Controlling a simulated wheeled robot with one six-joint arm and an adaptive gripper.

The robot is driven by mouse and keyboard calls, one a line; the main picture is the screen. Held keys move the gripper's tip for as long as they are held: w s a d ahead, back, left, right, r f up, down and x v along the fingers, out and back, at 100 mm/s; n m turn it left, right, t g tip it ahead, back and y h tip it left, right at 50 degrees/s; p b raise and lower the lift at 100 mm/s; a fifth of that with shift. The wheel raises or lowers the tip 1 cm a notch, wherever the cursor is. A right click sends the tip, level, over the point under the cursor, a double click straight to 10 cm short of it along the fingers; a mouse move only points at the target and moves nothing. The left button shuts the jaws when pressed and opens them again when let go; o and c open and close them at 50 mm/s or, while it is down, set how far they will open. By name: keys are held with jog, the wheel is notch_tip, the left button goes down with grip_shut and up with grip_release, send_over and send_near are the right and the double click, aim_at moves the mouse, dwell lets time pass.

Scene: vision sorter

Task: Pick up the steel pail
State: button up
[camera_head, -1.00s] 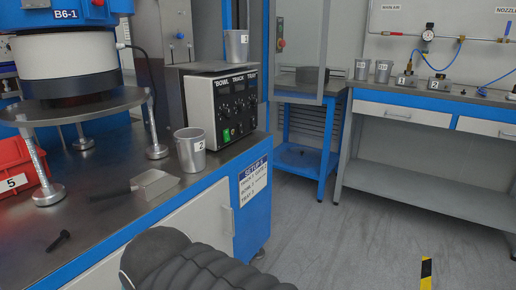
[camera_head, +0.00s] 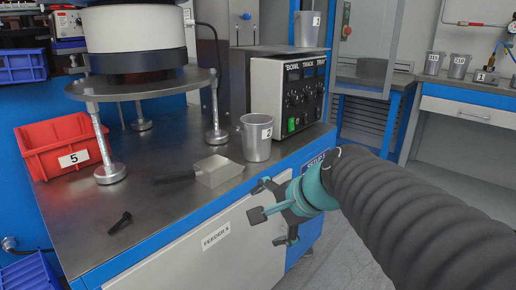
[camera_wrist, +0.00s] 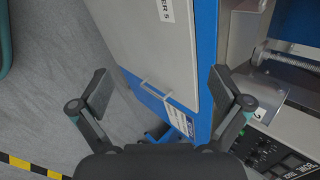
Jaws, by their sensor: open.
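A grey steel pail (camera_head: 257,140) labelled 2 stands upright on the steel bench top near its front edge. That view faces the cabinet door. A white label with a 2 (camera_wrist: 259,113) shows beside the right finger; the pail is mostly hidden or unclear there.
A metal scoop (camera_head: 220,171) with a dark handle lies left of the pail, and a dark bolt (camera_head: 119,223) is near the front. A control box (camera_head: 290,95) stands close behind the pail. A red bin (camera_head: 62,147) and bowl feeder stand left. Further pails (camera_head: 458,67) stand on the far bench.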

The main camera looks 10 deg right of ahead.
jog(key=w+d+r+m+t+y+b, duration=0.1)
jog(key=w+d+r+m+t+b, duration=0.1)
jog(key=w+m, duration=0.6)
jog(key=m+t+b, duration=0.1)
jog(key=m+t, duration=0.3)
jog(key=m, duration=0.6)
send_near(264, 144)
jog(key=shift+y, duration=0.4)
jog(key=x, duration=0.5)
jog(key=b+x, duration=0.1)
jog(key=x, duration=0.2)
jog(key=shift+w+d+f, duration=0.15)
jog(key=shift+w+d, duration=0.05)
jog(key=shift+d, duration=0.05)
jog(key=shift+b+x, duration=0.4)
jog(key=shift+x, duration=2.55)
jog(key=shift+d, duration=0.15)
jog(key=c, duration=1.4)
jog(key=shift+c, duration=0.9)
notch_tip(264, 144, up, 16)
jog(key=p, duration=1)
jog(key=shift+r, duration=0.2)
